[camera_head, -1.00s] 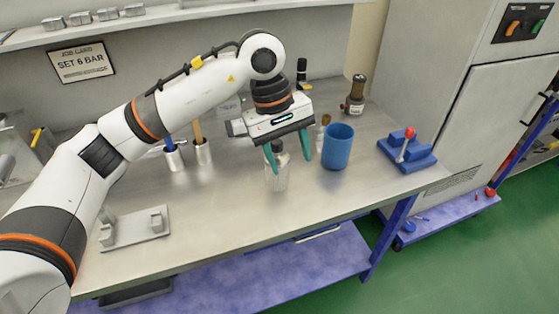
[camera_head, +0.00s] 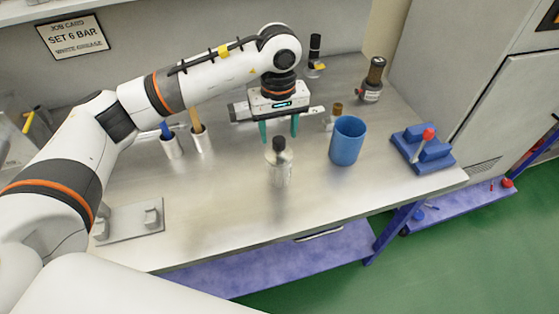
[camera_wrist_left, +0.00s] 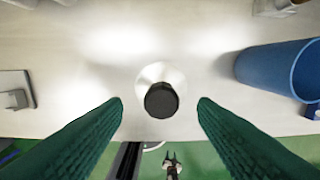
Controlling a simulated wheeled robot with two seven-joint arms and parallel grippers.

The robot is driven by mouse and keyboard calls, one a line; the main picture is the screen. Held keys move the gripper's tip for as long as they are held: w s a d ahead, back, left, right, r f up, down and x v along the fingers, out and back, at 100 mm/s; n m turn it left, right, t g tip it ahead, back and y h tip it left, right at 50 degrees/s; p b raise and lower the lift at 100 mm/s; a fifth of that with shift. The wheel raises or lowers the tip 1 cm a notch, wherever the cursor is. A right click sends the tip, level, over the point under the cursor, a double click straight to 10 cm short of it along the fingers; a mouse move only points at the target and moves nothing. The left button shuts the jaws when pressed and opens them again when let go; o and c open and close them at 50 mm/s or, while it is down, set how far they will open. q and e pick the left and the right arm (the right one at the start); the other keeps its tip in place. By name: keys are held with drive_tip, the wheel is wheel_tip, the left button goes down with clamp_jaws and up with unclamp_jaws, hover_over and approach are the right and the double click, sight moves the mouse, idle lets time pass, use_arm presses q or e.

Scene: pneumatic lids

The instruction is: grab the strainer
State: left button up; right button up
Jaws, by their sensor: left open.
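No part is clearly identifiable as the strainer. A clear bottle with a black cap (camera_head: 279,165) stands upright on the bench; it also shows in the left wrist view (camera_wrist_left: 160,98), centred between the fingers. Other candidates are a small brown-topped clear part (camera_head: 335,115) behind the blue cup and a dark brown cylinder on a grey base (camera_head: 373,80) at the back right. My left gripper (camera_head: 279,131) is open and empty, its green fingers pointing down above and behind the bottle in the head view. My right gripper is out of view.
A blue cup (camera_head: 347,143) stands right of the bottle. A blue block with a red-knobbed lever (camera_head: 424,150) is at the right edge. Two metal holders with tools (camera_head: 186,143) and a grey plate (camera_head: 130,222) are at left. The bench front (camera_head: 235,228) is clear.

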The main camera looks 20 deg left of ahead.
sight(279, 139)
use_arm(q)
wheel_tip(279, 139, down, 4)
drive_tip(key=shift+r+p, duration=0.25)
drive_tip(key=shift+p, duration=0.7)
drive_tip(key=shift+f, duration=0.3)
drive_tip(key=shift+w+f, duration=0.15)
drive_tip(key=shift+c, duration=0.2)
drive_tip(key=c, duration=0.9)
clamp_jaws()
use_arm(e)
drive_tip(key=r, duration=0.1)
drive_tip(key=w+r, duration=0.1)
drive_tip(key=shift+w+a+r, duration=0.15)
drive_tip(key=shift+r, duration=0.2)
